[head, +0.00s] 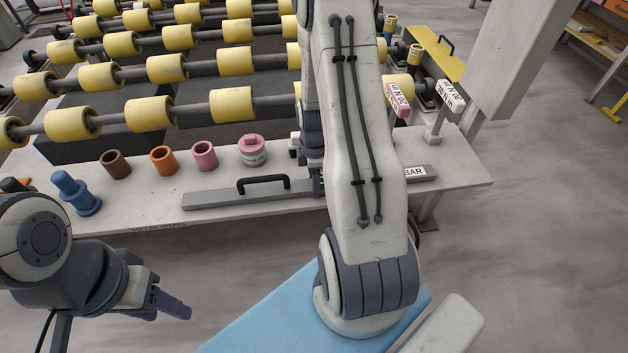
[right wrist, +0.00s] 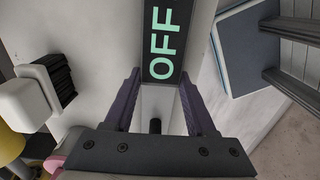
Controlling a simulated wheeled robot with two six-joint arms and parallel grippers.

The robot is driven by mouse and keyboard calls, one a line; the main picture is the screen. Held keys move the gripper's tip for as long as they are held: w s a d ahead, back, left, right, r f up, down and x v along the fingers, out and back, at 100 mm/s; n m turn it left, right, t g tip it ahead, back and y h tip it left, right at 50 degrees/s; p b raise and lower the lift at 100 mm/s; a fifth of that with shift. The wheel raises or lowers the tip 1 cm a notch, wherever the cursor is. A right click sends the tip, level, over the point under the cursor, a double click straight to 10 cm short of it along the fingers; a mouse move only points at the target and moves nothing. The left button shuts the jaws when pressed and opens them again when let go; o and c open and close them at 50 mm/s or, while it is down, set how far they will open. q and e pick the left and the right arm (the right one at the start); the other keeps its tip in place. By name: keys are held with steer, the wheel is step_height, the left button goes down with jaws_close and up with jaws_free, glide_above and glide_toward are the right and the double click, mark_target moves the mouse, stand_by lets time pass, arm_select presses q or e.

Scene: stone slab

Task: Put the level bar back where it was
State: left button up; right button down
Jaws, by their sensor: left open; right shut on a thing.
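The level bar (head: 215,199) is a long grey bar with a black handle (head: 262,184). It lies along the front of the stone slab (head: 130,218). Its right end carries a label ending in BAR. My right arm crosses in front and hides the bar's middle. My right gripper (head: 318,182) is shut at that middle, mostly hidden behind the arm. In the right wrist view my right gripper (right wrist: 157,95) has both fingers beside a dark strip with green OFF letters. My left gripper (head: 165,299) is open and empty, low at the left, clear of the slab.
Yellow rollers (head: 155,112) fill the back. Small signs (head: 450,96) stand at the right.

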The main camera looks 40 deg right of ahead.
steer(key=shift+c, duration=1.1)
jaws_free()
steer(key=shift+f, duration=0.1)
steer(key=shift+r, duration=0.25)
step_height(320, 180, up, 12)
steer(key=shift+p, duration=0.35)
